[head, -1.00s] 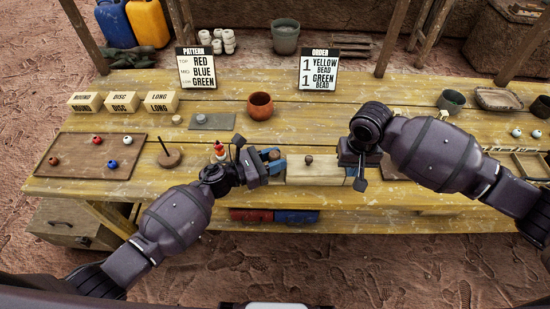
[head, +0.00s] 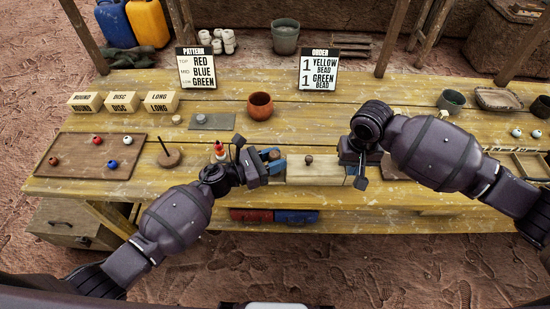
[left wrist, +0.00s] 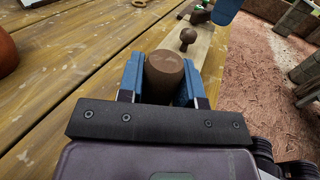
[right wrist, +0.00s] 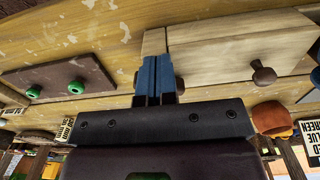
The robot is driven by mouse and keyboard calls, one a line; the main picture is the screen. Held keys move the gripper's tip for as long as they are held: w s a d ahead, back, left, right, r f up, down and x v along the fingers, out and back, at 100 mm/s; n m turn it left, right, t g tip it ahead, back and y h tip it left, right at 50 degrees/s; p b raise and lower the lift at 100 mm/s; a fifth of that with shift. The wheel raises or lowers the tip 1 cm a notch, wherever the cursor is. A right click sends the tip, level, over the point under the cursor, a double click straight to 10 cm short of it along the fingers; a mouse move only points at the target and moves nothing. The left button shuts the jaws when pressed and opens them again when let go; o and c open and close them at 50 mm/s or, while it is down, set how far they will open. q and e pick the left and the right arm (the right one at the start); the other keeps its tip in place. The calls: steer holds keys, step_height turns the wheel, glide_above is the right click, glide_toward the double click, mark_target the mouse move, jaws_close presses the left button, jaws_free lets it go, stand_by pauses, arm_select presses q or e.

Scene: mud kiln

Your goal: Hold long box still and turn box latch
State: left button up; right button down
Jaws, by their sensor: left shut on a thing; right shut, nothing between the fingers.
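The long box (head: 315,170) is pale wood, with a small brown knob (head: 309,160) on top, near the table's front edge. My left gripper (head: 271,154) is at its left end. In the left wrist view its blue fingers are shut around a thick brown round post (left wrist: 165,75) at the box's near end. My right gripper (right wrist: 159,78) is shut and empty at the box's other end. A small brown piece, perhaps the latch (right wrist: 180,84), shows just beside its fingers, partly hidden by them. I cannot tell how far the latch is turned.
A brown board with green beads (right wrist: 55,82) lies beyond the right gripper. An orange-brown pot (head: 260,106) stands behind the box. A red-topped item (head: 220,150) and a peg on a round base (head: 169,157) stand left of my left gripper.

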steer(key=shift+d, duration=0.75)
stand_by(0.3)
steer(key=shift+s, duration=0.1)
steer(key=shift+s+d, duration=0.1)
steer(key=shift+s, duration=0.15)
steer(key=shift+r, duration=3)
steer(key=shift+s+a+f, duration=0.1)
steer(key=shift+a+f, duration=0.25)
steer(key=shift+f, duration=0.65)
steer(key=shift+s+a+f, duration=0.1)
steer(key=shift+a+f, duration=0.25)
steer(key=shift+f, duration=0.65)
steer(key=shift+a+f, duration=0.35)
steer(key=shift+f, duration=0.65)
